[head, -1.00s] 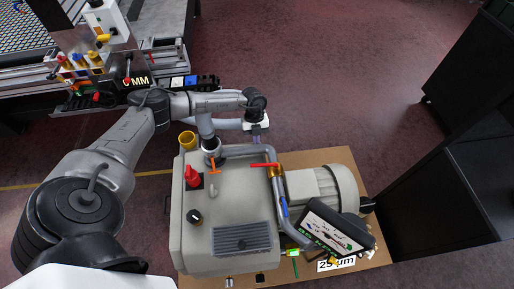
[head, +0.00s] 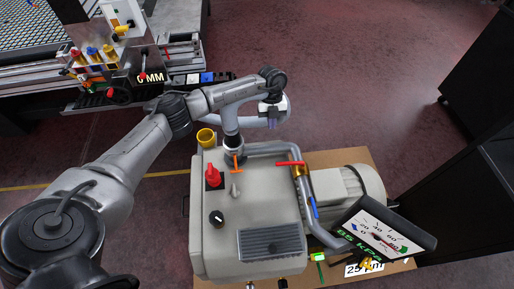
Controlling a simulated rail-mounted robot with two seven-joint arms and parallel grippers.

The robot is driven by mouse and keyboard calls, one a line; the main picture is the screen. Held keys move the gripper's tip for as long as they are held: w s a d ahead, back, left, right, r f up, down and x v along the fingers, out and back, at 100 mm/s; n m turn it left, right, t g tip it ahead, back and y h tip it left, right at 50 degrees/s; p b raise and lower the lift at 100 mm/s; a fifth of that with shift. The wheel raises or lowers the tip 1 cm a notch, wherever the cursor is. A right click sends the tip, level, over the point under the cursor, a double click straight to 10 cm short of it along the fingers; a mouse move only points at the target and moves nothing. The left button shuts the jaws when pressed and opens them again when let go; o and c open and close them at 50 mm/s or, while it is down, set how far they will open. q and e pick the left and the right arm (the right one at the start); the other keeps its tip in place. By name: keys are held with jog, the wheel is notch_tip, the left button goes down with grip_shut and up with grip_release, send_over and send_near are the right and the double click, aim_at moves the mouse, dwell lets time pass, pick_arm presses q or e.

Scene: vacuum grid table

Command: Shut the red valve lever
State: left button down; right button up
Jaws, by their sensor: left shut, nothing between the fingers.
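The red valve lever (head: 288,163) sits on a brass valve body (head: 299,171) at the bend of the grey pipe on the pump. It points left and lies across the pipe run that goes down from the valve. My left gripper (head: 271,123) is above and left of the lever in the head view, apart from it. Its short purplish fingers point down, closed with nothing held. My right gripper is not in view.
The grey pump housing (head: 262,205) has a red switch (head: 213,177), a black knob (head: 217,217) and a yellow cup (head: 206,138). A tilted gauge display (head: 382,235) reads about 85 kPa. A dark cabinet stands at right; red floor is clear beyond the pump.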

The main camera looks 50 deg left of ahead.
aim_at(289, 164)
pick_arm(q)
jog(key=s+d+f+b, duration=0.2)
jog(key=d+f, duration=0.5)
jog(key=f, duration=0.3)
jog(key=shift+s, duration=0.3)
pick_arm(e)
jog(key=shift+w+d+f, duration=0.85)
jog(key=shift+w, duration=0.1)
pick_arm(q)
jog(key=shift+d, duration=0.1)
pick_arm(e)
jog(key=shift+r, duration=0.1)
